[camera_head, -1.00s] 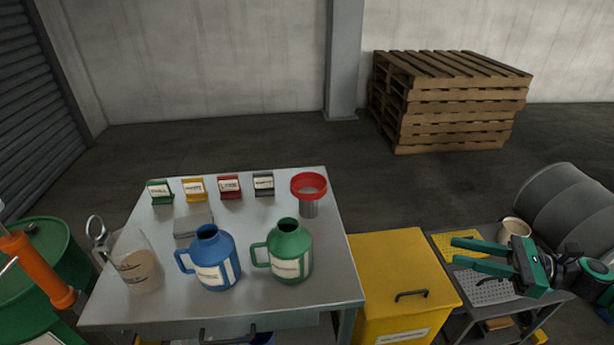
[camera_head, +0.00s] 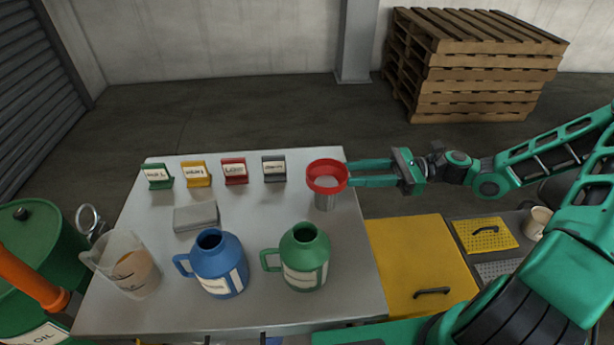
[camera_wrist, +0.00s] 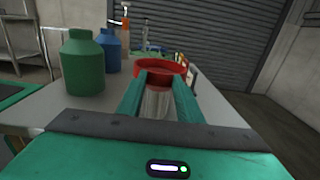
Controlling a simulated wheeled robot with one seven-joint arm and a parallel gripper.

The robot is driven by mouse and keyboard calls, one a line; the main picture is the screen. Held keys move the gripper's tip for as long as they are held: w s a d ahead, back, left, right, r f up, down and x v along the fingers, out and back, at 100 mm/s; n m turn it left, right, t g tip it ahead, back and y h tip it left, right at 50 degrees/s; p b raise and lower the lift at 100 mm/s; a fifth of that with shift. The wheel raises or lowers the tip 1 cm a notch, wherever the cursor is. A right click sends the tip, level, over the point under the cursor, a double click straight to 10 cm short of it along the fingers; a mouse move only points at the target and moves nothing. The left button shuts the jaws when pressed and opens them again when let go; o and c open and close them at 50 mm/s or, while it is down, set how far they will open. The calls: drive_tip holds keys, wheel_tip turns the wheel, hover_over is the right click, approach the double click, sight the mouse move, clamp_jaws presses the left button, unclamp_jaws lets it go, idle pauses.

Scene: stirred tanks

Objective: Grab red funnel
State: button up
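The red funnel (camera_head: 327,175) sits atop a grey metal cylinder (camera_head: 325,201) near the table's right edge. My gripper (camera_head: 352,173) reaches in from the right, with its two green fingers apart and their tips at the funnel's right side. In the wrist view, the red funnel (camera_wrist: 160,67) is straight ahead of my gripper (camera_wrist: 161,78), and the cylinder shows between the fingers. The fingers look open; whether the tips touch the funnel cannot be told.
A green jug (camera_head: 304,262), a blue jug (camera_head: 217,268) and a clear beaker (camera_head: 128,270) stand along the table's front. Several small labelled stands line its back, near a grey block (camera_head: 196,217). A yellow cabinet (camera_head: 415,262) adjoins the table's right side.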

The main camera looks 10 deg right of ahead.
sight(307, 174)
drive_tip(key=shift+w+a, duration=0.1)
drive_tip(key=shift+w, duration=0.05)
drive_tip(key=o, duration=1.4)
drive_tip(key=shift+a, duration=0.5)
drive_tip(key=shift+o, duration=1)
drive_tip(key=a, duration=0.5)
drive_tip(key=shift+a+r, duration=0.15)
drive_tip(key=shift+a, duration=1.2)
drive_tip(key=shift+a+r, duration=0.15)
drive_tip(key=shift+a, duration=1.2)
